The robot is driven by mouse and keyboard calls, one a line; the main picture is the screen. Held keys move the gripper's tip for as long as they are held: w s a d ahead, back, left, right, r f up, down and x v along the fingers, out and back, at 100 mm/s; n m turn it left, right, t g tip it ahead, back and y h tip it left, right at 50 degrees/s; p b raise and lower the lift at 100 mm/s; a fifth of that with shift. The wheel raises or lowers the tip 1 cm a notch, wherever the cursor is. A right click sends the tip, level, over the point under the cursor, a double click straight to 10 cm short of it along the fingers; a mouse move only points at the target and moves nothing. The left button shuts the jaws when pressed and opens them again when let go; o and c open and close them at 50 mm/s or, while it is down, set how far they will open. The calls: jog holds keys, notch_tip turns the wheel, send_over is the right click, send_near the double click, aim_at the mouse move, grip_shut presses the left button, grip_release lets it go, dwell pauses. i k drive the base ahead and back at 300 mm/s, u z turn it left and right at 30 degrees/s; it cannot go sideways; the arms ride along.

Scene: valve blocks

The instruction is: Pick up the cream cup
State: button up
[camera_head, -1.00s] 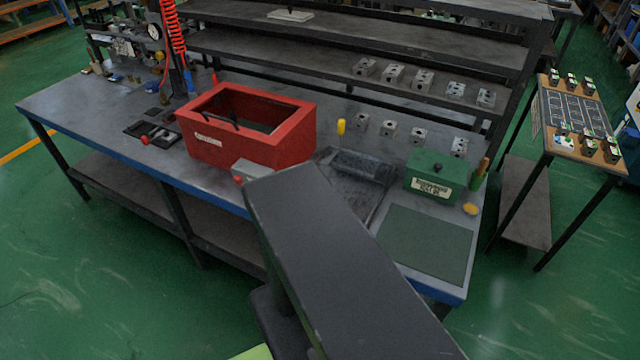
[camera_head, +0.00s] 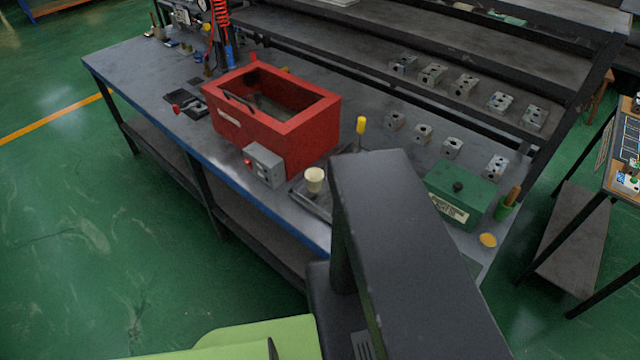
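The cream cup (camera_head: 314,180) stands upright near the front edge of the workbench (camera_head: 140,92), on or at the left end of a dark tray (camera_head: 322,207). It is just right of a small grey box with a red button and left of my dark arm link. My arm crosses the lower right of the view and hides part of the bench. My gripper is not in view, so its state and its distance from the cup do not show.
A red open bin (camera_head: 290,130) stands left of and behind the cup. The grey switch box (camera_head: 265,165) is close beside it. A green box (camera_head: 461,192), a yellow-handled tool (camera_head: 361,127) and several metal valve blocks (camera_head: 452,148) are to the right.

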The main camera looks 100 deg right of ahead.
aim_at(314, 177)
jog(key=z, duration=0.05)
jog(key=i, duration=0.9)
jog(key=u, duration=0.05)
